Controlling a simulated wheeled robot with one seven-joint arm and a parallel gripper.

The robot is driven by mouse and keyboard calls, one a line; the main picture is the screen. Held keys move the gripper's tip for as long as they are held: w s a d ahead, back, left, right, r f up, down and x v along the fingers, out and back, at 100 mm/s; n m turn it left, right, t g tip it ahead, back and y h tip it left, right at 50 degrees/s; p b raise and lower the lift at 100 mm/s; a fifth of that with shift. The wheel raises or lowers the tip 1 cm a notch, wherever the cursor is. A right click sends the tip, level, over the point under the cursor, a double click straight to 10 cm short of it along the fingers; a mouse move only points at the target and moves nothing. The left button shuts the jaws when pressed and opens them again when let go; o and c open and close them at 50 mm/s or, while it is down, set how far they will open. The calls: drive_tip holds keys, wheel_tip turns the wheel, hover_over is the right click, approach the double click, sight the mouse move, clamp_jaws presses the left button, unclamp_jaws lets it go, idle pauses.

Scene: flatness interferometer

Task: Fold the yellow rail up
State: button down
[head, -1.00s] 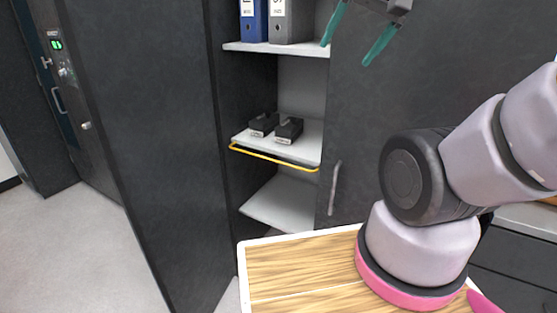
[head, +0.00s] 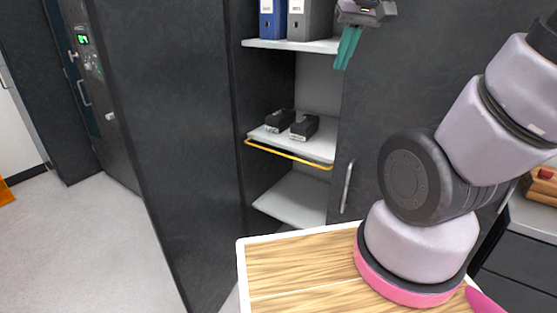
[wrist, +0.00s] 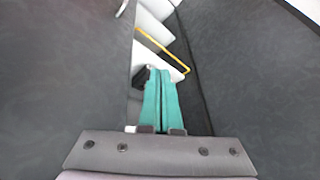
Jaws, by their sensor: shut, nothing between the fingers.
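The yellow rail (head: 285,154) is a thin bar along the front edge of the middle shelf in the open cabinet. It hangs low, at or just below the shelf edge. It also shows in the wrist view (wrist: 160,46), beyond my fingertips. My gripper (head: 346,62) has green fingers and is above and to the right of the rail, near the upper shelf's right end. The fingers are together and empty in the wrist view (wrist: 161,72). They are apart from the rail.
Two black devices (head: 303,128) sit on the middle shelf (head: 318,148). Blue and grey binders stand on the upper shelf (head: 290,43). An open dark door (head: 170,130) is left of the shelves, and a closed door with a handle (head: 347,187) is on the right.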

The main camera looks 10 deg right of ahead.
drive_tip(key=w+a+f+n+g+h, duration=0.1)
drive_tip(key=w+a+f+n+h, duration=0.1)
drive_tip(key=w+f+n+h, duration=0.4)
drive_tip(key=w+a+f+n+g+h, duration=0.1)
drive_tip(key=w+a+f+n, duration=0.1)
drive_tip(key=w+f+n, duration=0.8)
drive_tip(key=w+a+f+n+t, duration=0.1)
drive_tip(key=a+f+n+t, duration=0.1)
drive_tip(key=f, duration=0.5)
drive_tip(key=w+a+f+n+t+h, duration=0.1)
drive_tip(key=w+a+f+n, duration=0.1)
drive_tip(key=a+f+n, duration=0.3)
drive_tip(key=w+a+f+n+t+h, duration=0.1)
drive_tip(key=a+f+n, duration=0.3)
drive_tip(key=f, duration=0.7)
drive_tip(key=shift+w+a+f+n+t, duration=0.2)
drive_tip(key=shift+w+n+t, duration=0.35)
drive_tip(key=shift+t, duration=0.25)
drive_tip(key=shift+d, duration=0.1)
drive_tip(key=x, duration=1)
drive_tip(key=shift+w+d+r, duration=0.15)
drive_tip(key=shift+r, duration=0.85)
drive_tip(key=shift+w+d+r, duration=0.1)
drive_tip(key=shift+w+r, duration=0.05)
drive_tip(key=shift+r, duration=0.9)
